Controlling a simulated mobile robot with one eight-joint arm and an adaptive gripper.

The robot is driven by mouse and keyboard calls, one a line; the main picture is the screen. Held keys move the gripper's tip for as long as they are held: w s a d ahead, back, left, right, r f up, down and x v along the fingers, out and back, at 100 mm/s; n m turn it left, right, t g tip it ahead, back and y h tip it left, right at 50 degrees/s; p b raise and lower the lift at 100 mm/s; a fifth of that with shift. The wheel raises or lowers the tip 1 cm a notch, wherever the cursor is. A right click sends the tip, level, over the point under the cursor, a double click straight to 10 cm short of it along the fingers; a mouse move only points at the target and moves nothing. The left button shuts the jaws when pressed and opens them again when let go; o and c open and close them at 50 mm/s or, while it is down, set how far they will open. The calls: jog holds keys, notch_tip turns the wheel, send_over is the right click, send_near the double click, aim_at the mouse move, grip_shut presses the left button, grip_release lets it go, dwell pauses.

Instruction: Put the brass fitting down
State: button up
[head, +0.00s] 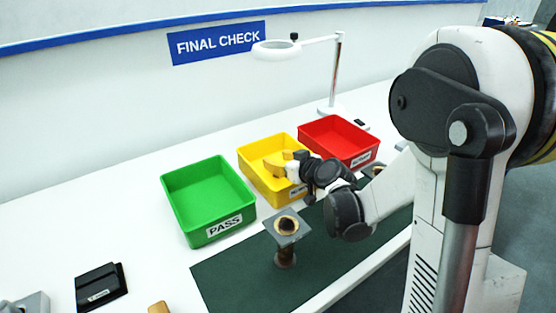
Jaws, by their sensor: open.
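My gripper (281,162) is over the yellow tray (262,190), with tan-gold pieces at its end. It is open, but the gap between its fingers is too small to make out. I cannot tell whether any of the tan-gold colour there is the brass fitting. No separate brass fitting shows clearly in the tray; its inside is partly hidden by the gripper and the front wall. A grey square-topped piece (298,237) with a gold-rimmed dark round opening stands upright on the dark green mat (225,278).
A green tray (188,207) labelled PASS is left of the yellow one, and a red tray (350,130) is right. A white lamp (334,75) stands behind. A black device (100,287) and a tan object (158,307) are at lower left. The mat's left part is clear.

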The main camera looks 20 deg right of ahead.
jog(key=r+p+v, duration=0.1)
jog(key=p+v, duration=0.3)
jog(key=v, duration=0.8)
